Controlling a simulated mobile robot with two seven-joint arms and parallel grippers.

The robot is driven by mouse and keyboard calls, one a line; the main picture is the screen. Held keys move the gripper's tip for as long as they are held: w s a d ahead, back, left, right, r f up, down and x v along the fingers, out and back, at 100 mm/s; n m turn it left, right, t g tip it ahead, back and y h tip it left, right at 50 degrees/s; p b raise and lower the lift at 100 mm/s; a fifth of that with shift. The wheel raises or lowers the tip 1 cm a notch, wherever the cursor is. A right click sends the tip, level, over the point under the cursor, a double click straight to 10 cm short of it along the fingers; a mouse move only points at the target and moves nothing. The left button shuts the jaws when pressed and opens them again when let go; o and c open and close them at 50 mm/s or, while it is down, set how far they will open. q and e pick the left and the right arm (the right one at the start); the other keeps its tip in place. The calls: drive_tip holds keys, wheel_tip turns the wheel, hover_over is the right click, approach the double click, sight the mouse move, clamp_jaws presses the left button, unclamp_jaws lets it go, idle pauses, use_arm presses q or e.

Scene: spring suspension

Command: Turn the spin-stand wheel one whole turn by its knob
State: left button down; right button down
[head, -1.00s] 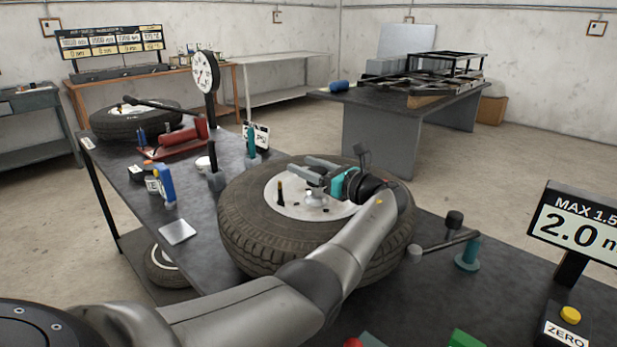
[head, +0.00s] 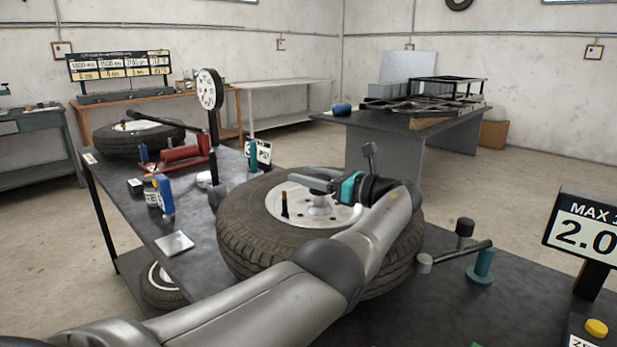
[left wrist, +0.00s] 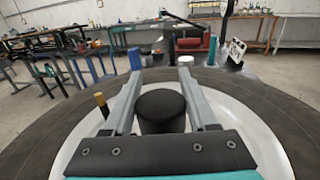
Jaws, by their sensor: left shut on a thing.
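The spin-stand wheel (head: 238,225) is a dark tyre with a white disc lying flat on the bench. My left gripper (head: 310,181) is over the white disc, its fingers pointing left in the head view. In the left wrist view a black round knob (left wrist: 161,110) stands between the two grey fingers (left wrist: 160,75), and the gripper is shut on it. The knob is hidden behind the gripper in the head view. A thin dark post with a yellow tip (head: 284,203) stands on the disc beside the gripper. My right gripper is not in view.
A dial gauge on a post (head: 210,90), a blue-bodied tool (head: 163,194) and a flat grey plate (head: 174,243) are left of the wheel. A bar with a teal stand (head: 481,268) and a display (head: 580,235) are to the right.

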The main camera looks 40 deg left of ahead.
sight(324, 179)
use_arm(q)
drive_tip(key=shift+f, duration=0.2)
drive_tip(key=shift+c, duration=1)
unclamp_jaws()
drive_tip(key=shift+r, duration=0.1)
drive_tip(key=shift+d, duration=0.4)
drive_tip(key=d, duration=0.3)
drive_tip(key=shift+w, duration=0.25)
drive_tip(key=shift+w+d+b, duration=0.1)
drive_tip(key=shift+d+b, duration=0.25)
drive_tip(key=shift+d, duration=1.45)
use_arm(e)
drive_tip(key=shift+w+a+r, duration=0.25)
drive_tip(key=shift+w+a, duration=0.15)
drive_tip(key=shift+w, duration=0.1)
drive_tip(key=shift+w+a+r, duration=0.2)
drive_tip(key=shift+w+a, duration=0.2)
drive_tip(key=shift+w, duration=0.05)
